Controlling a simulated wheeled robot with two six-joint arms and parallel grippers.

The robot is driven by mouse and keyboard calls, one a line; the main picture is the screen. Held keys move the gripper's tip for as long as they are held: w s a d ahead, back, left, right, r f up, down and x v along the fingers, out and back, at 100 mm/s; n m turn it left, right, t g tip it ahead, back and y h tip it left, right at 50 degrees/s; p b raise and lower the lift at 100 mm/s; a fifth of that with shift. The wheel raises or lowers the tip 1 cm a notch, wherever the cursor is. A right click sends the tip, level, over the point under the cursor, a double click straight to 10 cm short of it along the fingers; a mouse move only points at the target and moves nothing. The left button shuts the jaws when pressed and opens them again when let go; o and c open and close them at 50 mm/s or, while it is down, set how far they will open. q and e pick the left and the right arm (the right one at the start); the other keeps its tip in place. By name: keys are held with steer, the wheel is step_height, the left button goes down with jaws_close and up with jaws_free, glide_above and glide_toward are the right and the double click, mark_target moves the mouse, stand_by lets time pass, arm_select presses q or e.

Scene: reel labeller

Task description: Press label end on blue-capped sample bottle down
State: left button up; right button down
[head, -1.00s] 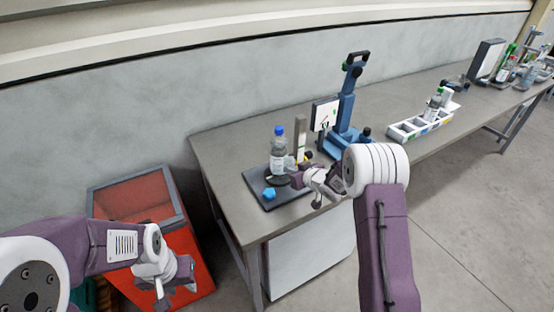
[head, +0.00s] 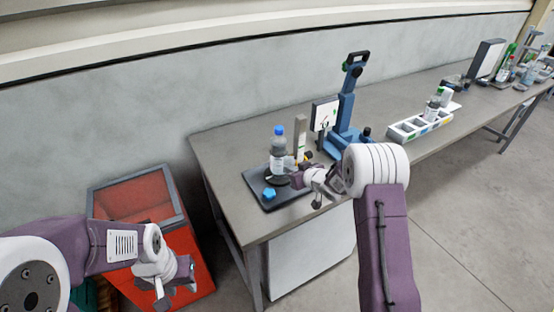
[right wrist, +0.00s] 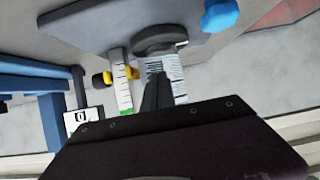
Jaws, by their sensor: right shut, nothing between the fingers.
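The blue-capped sample bottle (head: 278,150) stands upright on a black round base on a dark plate (head: 290,200) near the table's left end. A white label shows on its side. In the right wrist view the label (right wrist: 172,72) with dark print lies just past my fingers. My right gripper (head: 297,179) is shut and empty, close beside the bottle's lower right side. Its fingers (right wrist: 156,88) overlap the label in the wrist view; I cannot tell whether they touch it. My left gripper (head: 168,290) hangs in front of the red bin, away from the table; its jaw opening is unclear.
A blue knob (head: 269,194) sits on the plate's front. A ruled upright strip (head: 300,135) stands right of the bottle, with a blue stand (head: 347,125) behind. A white compartment tray (head: 420,126) stands further right. A red bin (head: 140,210) is left of the table.

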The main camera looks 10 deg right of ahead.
steer(key=shift+w+a, duration=0.25)
steer(key=shift+w, duration=0.35)
stand_by(0.9)
steer(key=shift+w+p, duration=0.1)
steer(key=shift+p, duration=0.4)
stand_by(0.9)
steer(key=shift+w+d+p, duration=0.25)
steer(key=shift+d+p, duration=0.25)
steer(key=shift+d, duration=0.05)
stand_by(1.1)
steer(key=s, duration=0.2)
steer(key=s+d, duration=0.2)
steer(key=s, duration=0.1)
steer(key=shift+s, duration=0.3)
stand_by(0.6)
